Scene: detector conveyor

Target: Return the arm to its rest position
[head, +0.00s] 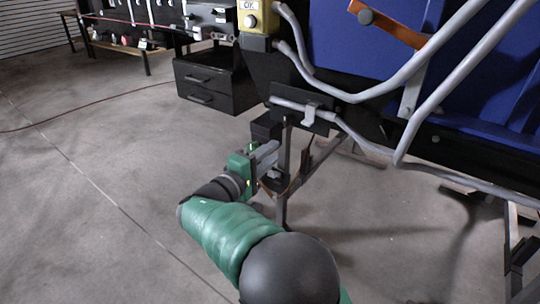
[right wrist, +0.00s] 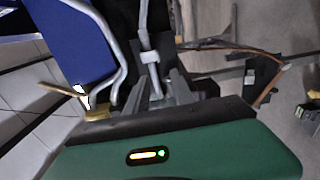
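My right arm (head: 225,232), green and black, reaches forward from the bottom of the head view. Its gripper (head: 272,162) is beside the dark stand under the conveyor machine. In the right wrist view, the gripper's two grey fingers (right wrist: 160,92) stand apart, with a grey tube of the machine behind them. I see nothing held between them. How far the fingers are from the stand is hard to tell. My left arm and gripper are not in view.
The machine has blue panels (head: 375,38), bent grey tubes (head: 440,80) and a yellow box marked OK (head: 251,17). A black drawer cabinet (head: 213,82) and a bench (head: 107,49) stand behind. The floor (head: 80,190) on the left is clear apart from a thin red cable.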

